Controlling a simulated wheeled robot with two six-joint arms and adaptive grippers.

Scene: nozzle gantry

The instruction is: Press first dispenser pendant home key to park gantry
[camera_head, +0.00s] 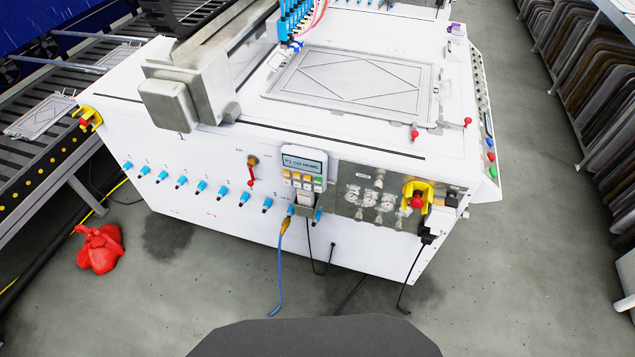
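The dispenser pendant (304,168) hangs on the front face of the white machine, a little right of the middle of the view. The key labels are too small to read. The gantry (188,88), a grey block on a rail, sits at the left part of the machine top. Neither of my grippers shows in the view.
Gauges (372,197) and a red emergency knob on yellow (417,197) are right of the pendant. Blue fittings (202,187) line the front to its left. A red cloth-like heap (100,248) lies on the floor at left. A blue hose (280,270) and black cables hang down in front.

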